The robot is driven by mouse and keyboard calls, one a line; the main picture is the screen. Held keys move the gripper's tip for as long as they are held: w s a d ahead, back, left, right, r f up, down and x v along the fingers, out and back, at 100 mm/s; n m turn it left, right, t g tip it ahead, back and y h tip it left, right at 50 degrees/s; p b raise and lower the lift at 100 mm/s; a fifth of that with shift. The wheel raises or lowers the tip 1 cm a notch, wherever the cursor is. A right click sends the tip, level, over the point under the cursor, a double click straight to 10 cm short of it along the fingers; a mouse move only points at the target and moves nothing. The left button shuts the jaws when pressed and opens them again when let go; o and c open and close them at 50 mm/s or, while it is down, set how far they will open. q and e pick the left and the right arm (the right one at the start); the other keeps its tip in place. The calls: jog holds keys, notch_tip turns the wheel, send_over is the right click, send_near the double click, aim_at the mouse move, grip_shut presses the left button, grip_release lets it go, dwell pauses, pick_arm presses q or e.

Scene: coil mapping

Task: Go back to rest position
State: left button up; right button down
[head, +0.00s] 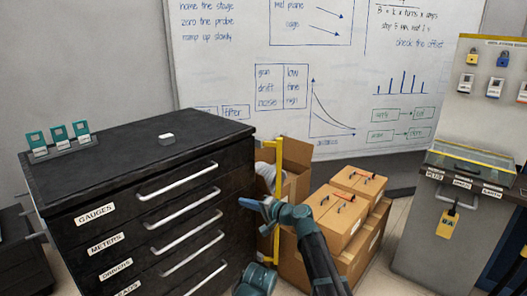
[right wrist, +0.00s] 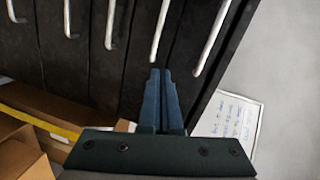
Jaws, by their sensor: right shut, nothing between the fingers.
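My right gripper (head: 259,204) is in front of the right side of the black drawer cabinet (head: 238,133). Its blue fingers are together and hold nothing; they also show in the right wrist view (right wrist: 160,100), pointing toward the cabinet's white drawer handles (right wrist: 160,28). I cannot tell how close the fingertips are to the cabinet. My left gripper is not in view.
Cardboard boxes (head: 340,215) stand on the floor right of the cabinet, beside a yellow upright bar (head: 278,170). A grey cabinet (head: 425,235) with a clear-lidded case stands at the right. Teal-topped devices (head: 58,135) and a small white block (head: 167,138) sit on the cabinet top.

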jog(key=s+d+f+n+g+h, duration=0.45)
jog(key=s+d+f+h, duration=0.25)
jog(key=s+d+f, duration=0.85)
jog(key=s+d+f+g+h, duration=0.35)
jog(key=s+d+h, duration=0.25)
jog(key=s+d, duration=0.65)
jog(key=s+a+r+n+p, duration=0.2)
jog(key=a+r+p, duration=0.3)
jog(key=r+p, duration=0.5)
jog(key=s+a+r+n+g+h+p, duration=0.1)
jog(key=s+a+r+p, duration=0.3)
jog(key=r+p, duration=0.7)
jog(key=shift+s+a+r+n, duration=0.25)
jog(key=shift+a+r+n, duration=0.35)
jog(key=shift+a, duration=0.55)
